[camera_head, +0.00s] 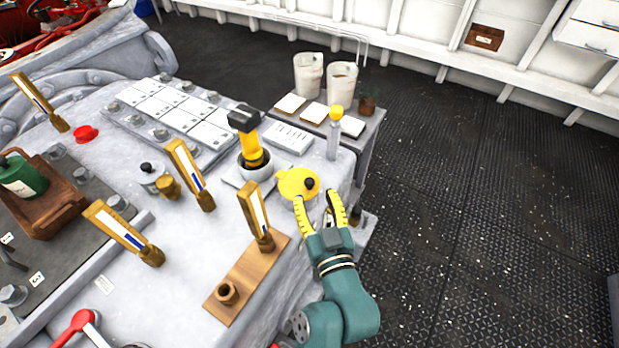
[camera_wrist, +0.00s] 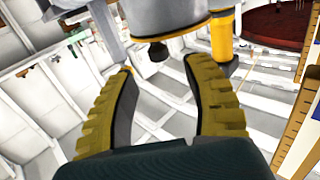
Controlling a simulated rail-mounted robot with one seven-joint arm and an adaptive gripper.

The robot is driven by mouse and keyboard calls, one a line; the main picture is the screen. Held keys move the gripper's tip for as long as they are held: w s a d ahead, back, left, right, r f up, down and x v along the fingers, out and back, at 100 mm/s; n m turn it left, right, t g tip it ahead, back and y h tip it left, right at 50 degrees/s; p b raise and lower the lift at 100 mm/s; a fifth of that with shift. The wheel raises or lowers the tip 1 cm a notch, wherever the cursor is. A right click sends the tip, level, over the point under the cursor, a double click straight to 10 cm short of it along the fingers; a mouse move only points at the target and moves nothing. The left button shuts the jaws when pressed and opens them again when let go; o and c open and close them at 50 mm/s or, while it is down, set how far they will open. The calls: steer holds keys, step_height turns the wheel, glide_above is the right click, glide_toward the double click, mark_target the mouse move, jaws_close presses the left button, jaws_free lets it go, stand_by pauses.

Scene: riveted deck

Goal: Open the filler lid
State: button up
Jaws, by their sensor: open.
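The filler lid (camera_head: 297,184) is a round yellow disc with a small black knob (camera_head: 310,184) on its right side. It lies flat, apparently shut, near the right edge of the grey machine top. My gripper (camera_head: 322,200) is just in front of and to the right of the lid, with its yellow ribbed fingers apart and nothing seen between them. In the wrist view my gripper (camera_wrist: 158,72) is open below a grey cylindrical body (camera_wrist: 165,15) with a yellow rim and a dark knob (camera_wrist: 158,51). I cannot tell whether a finger touches the lid.
A yellow and black handled tool (camera_head: 250,145) stands in a cup behind the lid. A clear tube with a yellow cap (camera_head: 335,130) stands behind it to the right. Upright brass-framed gauges (camera_head: 257,217) stand to the left. The dark floor (camera_head: 480,220) at right is clear.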

mark_target(310, 185)
steer(key=x, duration=0.5)
steer(key=shift+w, duration=0.3)
steer(key=shift+a, duration=0.1)
jaws_close()
